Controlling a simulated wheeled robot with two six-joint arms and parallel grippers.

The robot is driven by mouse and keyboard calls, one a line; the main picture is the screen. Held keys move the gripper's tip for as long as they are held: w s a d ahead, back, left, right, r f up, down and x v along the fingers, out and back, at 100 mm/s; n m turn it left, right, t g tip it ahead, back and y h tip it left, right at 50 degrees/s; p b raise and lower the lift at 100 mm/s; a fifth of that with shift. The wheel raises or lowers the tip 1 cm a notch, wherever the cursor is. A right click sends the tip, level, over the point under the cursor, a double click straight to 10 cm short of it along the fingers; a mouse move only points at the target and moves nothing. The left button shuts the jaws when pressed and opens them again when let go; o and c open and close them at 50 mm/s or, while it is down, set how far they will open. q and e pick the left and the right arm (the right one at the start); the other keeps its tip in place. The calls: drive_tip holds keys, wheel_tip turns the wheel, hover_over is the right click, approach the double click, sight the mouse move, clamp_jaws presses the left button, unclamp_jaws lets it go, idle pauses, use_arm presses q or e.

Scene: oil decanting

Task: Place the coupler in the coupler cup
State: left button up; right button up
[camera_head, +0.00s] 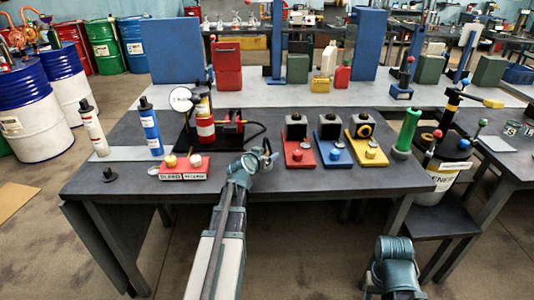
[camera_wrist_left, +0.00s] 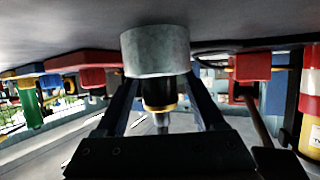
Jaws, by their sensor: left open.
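My left gripper (camera_head: 264,158) is low over the front middle of the dark table. In the left wrist view, where the scene appears upside down, its two dark fingers (camera_wrist_left: 163,97) are spread on either side of the coupler with gaps. The coupler (camera_wrist_left: 160,94) is black with a gold ring and a thin grey tip. Its lower end is inside the grey round coupler cup (camera_wrist_left: 158,53), which stands on the table. How deep it sits is hidden. In the head view, I cannot make out cup and coupler apart from the gripper.
A red block with two knobs (camera_head: 184,170) is left of the gripper. A stand with a red-banded cylinder (camera_head: 204,125) is behind it. Red (camera_head: 298,150), blue (camera_head: 332,150) and yellow (camera_head: 367,150) units and a green cylinder (camera_head: 407,130) are to the right. The table's front edge is close.

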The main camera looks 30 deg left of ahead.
use_arm(q)
drive_tip(key=p+v, duration=0.3)
drive_tip(key=v, duration=0.8)
drive_tip(key=shift+p, duration=0.3)
drive_tip(key=shift+w+d+f, duration=0.1)
drive_tip(key=s+d+f+m+g+h+p, duration=0.1)
drive_tip(key=d+f+g+h, duration=0.1)
drive_tip(key=d, duration=0.6)
drive_tip(key=s+d+f+m+g+h+p, duration=0.1)
drive_tip(key=d+f+m+g, duration=0.15)
drive_tip(key=d, duration=0.65)
drive_tip(key=s+d+f+m+g+h+p, duration=0.1)
drive_tip(key=s+d+f+g+h+p, duration=0.1)
drive_tip(key=d, duration=0.6)
drive_tip(key=s+d+m+g+y+p, duration=0.1)
drive_tip(key=s+d+g+y+p, duration=0.1)
drive_tip(key=s+d+g+y, duration=0.2)
drive_tip(key=shift+s+d+f+g, duration=0.2)
drive_tip(key=shift+s+d+g, duration=1.35)
drive_tip(key=shift+s+d, duration=2.5)
drive_tip(key=shift+s+a, duration=0.95)
drive_tip(key=shift+a, duration=0.05)
